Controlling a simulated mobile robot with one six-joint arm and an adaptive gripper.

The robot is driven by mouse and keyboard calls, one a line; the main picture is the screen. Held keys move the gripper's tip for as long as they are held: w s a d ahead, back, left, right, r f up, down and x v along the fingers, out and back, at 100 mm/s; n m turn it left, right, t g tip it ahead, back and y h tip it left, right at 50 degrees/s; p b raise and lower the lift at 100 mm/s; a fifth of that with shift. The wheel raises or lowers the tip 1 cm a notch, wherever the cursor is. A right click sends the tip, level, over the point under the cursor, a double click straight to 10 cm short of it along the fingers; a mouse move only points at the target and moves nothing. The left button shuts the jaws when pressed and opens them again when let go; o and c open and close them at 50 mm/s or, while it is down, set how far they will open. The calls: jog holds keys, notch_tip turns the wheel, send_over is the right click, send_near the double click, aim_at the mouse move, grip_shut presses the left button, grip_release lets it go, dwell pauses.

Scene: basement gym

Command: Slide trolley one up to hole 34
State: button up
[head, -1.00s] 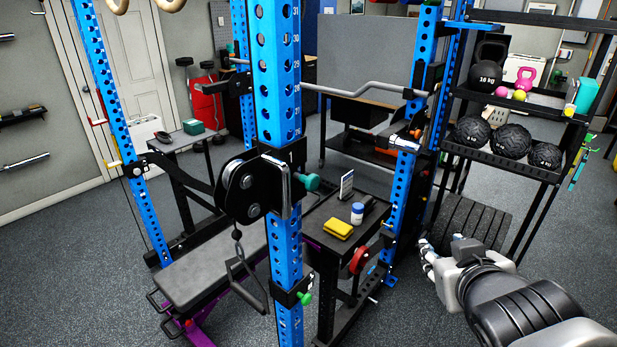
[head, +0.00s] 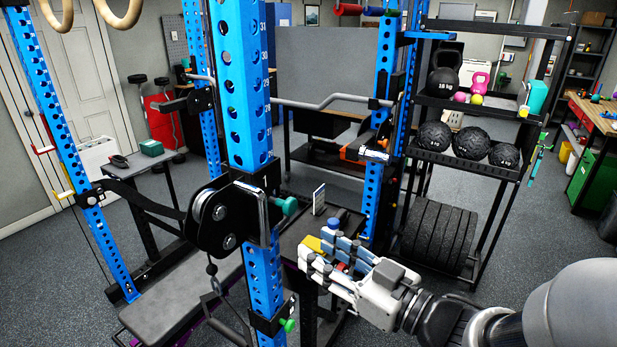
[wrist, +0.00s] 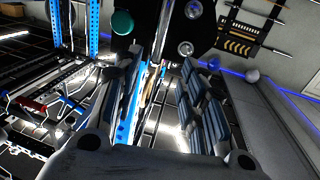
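Trolley one (head: 218,222) is a black carriage with a round pulley on the near blue upright (head: 243,80). A teal knob (head: 290,206) sticks out on its right side. The upright's hole numbers run upward above the trolley; they are small, and hole 34 cannot be picked out. My gripper (head: 315,258) is right of and below the knob, apart from the trolley, over the small side table. In the wrist view its fingers (wrist: 168,85) are spread with a gap between them and nothing held. The knob (wrist: 122,22) shows at the top there.
A lower green knob (head: 288,325) sits on the same upright. A yellow item (head: 313,244) and a blue-capped bottle (head: 333,228) stand on the side table, partly behind my fingers. A grey bench (head: 170,300) lies left. A ball rack (head: 470,150) stands right.

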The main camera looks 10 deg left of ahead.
aim_at(266, 218)
jog(key=x, duration=1.6)
jog(key=shift+c, duration=0.5)
grip_shut()
